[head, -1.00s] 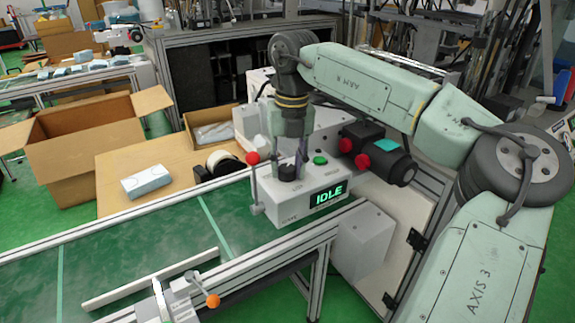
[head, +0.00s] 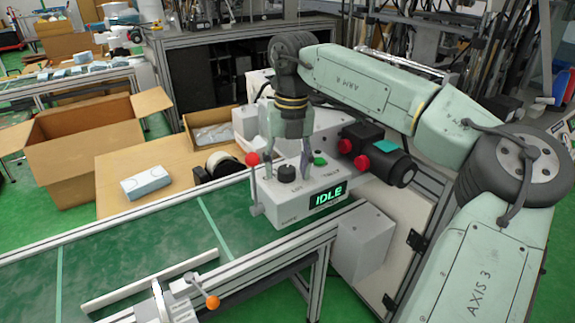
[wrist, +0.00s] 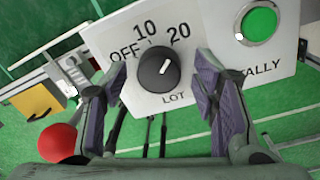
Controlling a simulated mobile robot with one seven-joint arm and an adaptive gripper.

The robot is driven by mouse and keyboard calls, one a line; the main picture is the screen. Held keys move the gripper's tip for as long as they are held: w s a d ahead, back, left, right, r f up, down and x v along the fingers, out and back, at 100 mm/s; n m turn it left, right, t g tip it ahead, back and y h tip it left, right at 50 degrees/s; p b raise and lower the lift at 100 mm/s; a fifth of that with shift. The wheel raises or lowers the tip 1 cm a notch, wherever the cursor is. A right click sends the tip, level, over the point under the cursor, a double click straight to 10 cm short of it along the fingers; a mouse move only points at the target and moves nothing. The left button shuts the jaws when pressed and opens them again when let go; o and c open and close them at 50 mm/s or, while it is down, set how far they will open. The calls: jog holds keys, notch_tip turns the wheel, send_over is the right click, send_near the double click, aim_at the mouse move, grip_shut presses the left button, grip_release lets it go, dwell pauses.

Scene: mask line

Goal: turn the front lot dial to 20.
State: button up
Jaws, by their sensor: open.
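The black lot dial (wrist: 158,76) sits on the white front panel (wrist: 105,38) in the wrist view, with OFF, 10 and 20 printed around it. Its white mark points up and to the right, about toward the 20. My gripper (wrist: 160,68) is open, with one finger on each side of the dial and a gap on both sides. In the head view the dial (head: 286,174) stands uncovered on top of the control box (head: 285,212), and my gripper (head: 291,168) is just over it. The box's display (head: 328,195) reads IDLE.
A green tally button (wrist: 256,24) is right of the dial. A red ball-ended lever (head: 252,160) stands at the box's left side. A conveyor (head: 150,240) runs in front.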

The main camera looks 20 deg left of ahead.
aim_at(290, 169)
notch_tip(290, 169, up, 12)
jog(key=shift+w+d, duration=0.15)
jog(key=shift+d, duration=0.1)
dwell(0.4)
dwell(0.3)
